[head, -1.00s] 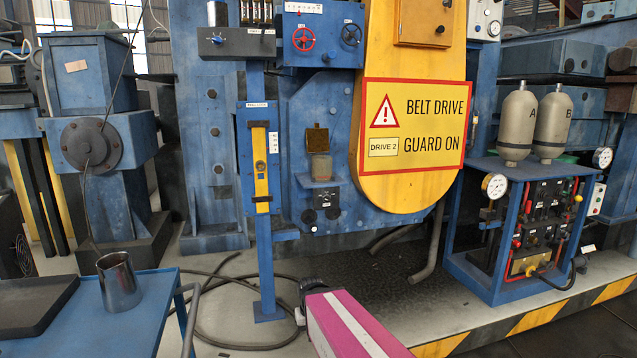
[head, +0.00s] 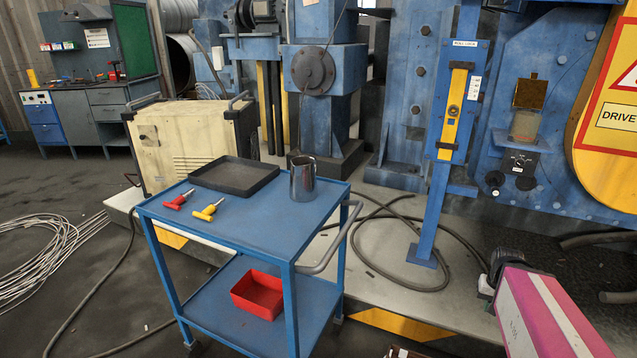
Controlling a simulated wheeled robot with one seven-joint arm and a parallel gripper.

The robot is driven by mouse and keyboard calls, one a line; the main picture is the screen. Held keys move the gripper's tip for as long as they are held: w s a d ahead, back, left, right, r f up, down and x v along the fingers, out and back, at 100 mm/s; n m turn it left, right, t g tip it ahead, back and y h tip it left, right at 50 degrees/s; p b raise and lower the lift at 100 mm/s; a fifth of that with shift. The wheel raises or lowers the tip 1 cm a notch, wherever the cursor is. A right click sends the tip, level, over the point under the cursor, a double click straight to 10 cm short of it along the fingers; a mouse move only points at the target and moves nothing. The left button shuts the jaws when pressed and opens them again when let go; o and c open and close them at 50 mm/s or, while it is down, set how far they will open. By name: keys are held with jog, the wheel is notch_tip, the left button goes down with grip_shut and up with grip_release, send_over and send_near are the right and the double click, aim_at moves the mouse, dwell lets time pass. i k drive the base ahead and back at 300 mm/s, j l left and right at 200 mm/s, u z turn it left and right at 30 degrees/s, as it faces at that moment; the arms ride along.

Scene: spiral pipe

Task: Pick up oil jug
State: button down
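The oil jug (head: 303,179) is a dark, shiny metal jug with a spout. It stands upright on the top shelf of a blue cart (head: 262,222), near the back right corner. My arm, pink with a white stripe, shows at the lower right of the head view, apart from the cart and the jug. A dark end part of the arm is at its upper left, but the gripper's fingers cannot be made out. Nothing touches the jug.
A black tray (head: 205,183), a red-handled tool (head: 178,200) and a yellow-handled tool (head: 209,210) lie on the cart. A red bin (head: 262,301) sits on its lower shelf. A cream machine (head: 185,143) stands behind. Hoses (head: 432,287) lie on the floor between cart and blue post (head: 437,190).

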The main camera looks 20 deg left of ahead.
aim_at(303, 182)
jog(key=l+u, duration=0.1)
jog(key=u, duration=1.65)
